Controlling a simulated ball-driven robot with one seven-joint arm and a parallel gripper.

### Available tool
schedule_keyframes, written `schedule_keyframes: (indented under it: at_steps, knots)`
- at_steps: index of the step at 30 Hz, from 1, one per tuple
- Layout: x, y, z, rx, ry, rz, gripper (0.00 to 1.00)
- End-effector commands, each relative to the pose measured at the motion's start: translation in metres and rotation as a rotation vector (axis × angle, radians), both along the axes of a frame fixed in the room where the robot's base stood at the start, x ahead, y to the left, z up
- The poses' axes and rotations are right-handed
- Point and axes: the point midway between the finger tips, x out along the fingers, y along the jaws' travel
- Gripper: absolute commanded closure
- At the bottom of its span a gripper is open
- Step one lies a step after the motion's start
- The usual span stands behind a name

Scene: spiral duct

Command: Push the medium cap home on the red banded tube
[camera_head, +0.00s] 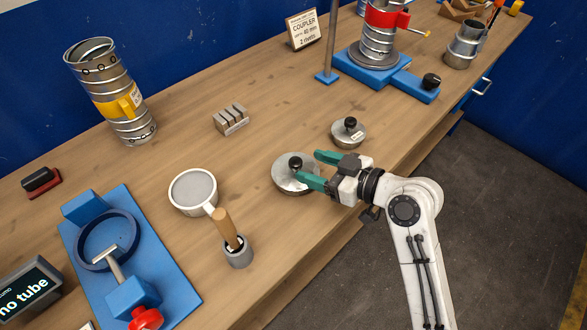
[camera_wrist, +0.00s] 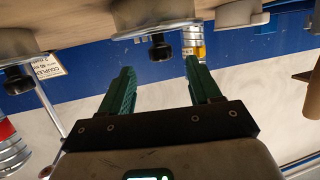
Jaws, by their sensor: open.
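Two silver caps with black knobs lie on the bench; their size names cannot be read. The larger cap (camera_head: 287,184) is just ahead of my gripper (camera_head: 310,167), and the smaller cap (camera_head: 345,139) lies behind it. My gripper is open and empty. In the wrist view, the larger cap's knob (camera_wrist: 160,48) is just beyond and between the fingertips (camera_wrist: 159,64). The smaller cap's knob (camera_wrist: 18,80) is at the left there. The red banded tube (camera_head: 378,45) stands upright on a blue base at the back right, its top out of frame; its red band also shows in the wrist view (camera_wrist: 5,128).
A yellow banded tube (camera_head: 108,92) stands at the back left. A white-rimmed grey disc (camera_head: 193,190), a handled tool in a grey cup (camera_head: 238,257) and a blue clamp plate (camera_head: 165,275) are left of my gripper. Metal blocks (camera_head: 231,120) lie mid-bench.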

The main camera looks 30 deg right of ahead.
Motion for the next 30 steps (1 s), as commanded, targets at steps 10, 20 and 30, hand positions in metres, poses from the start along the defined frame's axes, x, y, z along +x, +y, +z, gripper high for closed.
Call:
schedule_keyframes:
  at_steps: [10,20,30]
  knots:
    - [0.028,0.018,-0.006,0.000,0.003,0.002,0.37]
    - [0.048,0.029,-0.017,-0.002,0.001,-0.001,0.37]
    - [0.048,0.028,-0.017,-0.001,0.002,-0.001,0.56]
